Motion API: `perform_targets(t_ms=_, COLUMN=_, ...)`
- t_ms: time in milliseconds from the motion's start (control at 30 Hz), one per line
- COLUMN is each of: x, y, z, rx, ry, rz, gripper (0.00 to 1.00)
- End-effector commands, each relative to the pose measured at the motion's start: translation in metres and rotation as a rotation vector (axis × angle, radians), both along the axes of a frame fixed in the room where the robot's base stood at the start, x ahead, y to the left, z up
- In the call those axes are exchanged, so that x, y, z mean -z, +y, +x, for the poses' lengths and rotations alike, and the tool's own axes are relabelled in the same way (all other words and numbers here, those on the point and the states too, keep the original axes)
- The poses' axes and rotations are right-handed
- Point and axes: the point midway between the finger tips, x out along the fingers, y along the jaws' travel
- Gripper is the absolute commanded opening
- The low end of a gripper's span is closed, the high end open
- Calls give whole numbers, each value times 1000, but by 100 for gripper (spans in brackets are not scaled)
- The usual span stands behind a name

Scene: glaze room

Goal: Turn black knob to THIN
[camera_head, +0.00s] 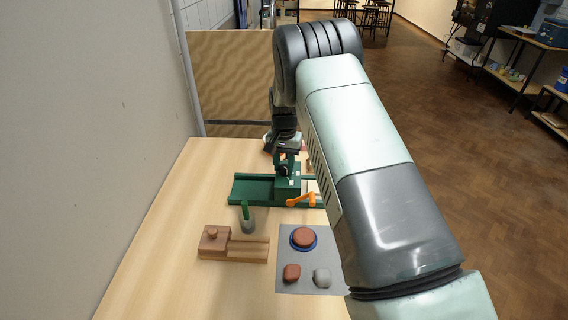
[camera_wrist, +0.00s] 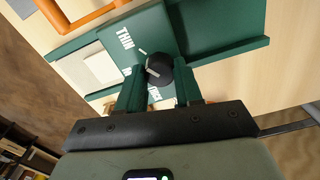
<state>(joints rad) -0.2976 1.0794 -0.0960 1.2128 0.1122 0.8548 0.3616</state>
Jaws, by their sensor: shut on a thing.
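The black knob (camera_wrist: 158,68) sits on the green panel (camera_wrist: 160,25) of a device in the wrist view. The white word THIN (camera_wrist: 125,38) is printed up and left of the knob. Other white lettering beside and below the knob is partly hidden by my fingers. A short white mark shows at the knob's upper left; I cannot tell its exact setting. My gripper (camera_wrist: 159,76) has one green finger on each side of the knob and is shut on it. In the head view my gripper (camera_head: 287,166) is over the green device (camera_head: 287,188), and the knob cannot be made out.
A wall borders the table's left.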

Motion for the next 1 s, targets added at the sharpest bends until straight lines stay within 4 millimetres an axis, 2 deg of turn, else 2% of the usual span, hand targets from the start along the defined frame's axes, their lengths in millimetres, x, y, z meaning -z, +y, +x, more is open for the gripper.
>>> perform_targets(t_ms=267, x=-1, y=0, z=1, rx=70, ry=-2, rz=1, gripper=5)
perform_targets(t_ms=700, x=-1, y=0, z=1, rx=79, ry=-2, rz=1, gripper=5)
perform_targets(t_ms=733, x=-1, y=0, z=1, rx=79, ry=-2, rz=1, gripper=36)
perform_targets(t_ms=900, x=-1, y=0, z=1, rx=79, ry=-1, rz=1, gripper=61)
perform_targets(t_ms=1000, x=0, y=0, z=0, rx=79, ry=-1, rz=0, gripper=61)
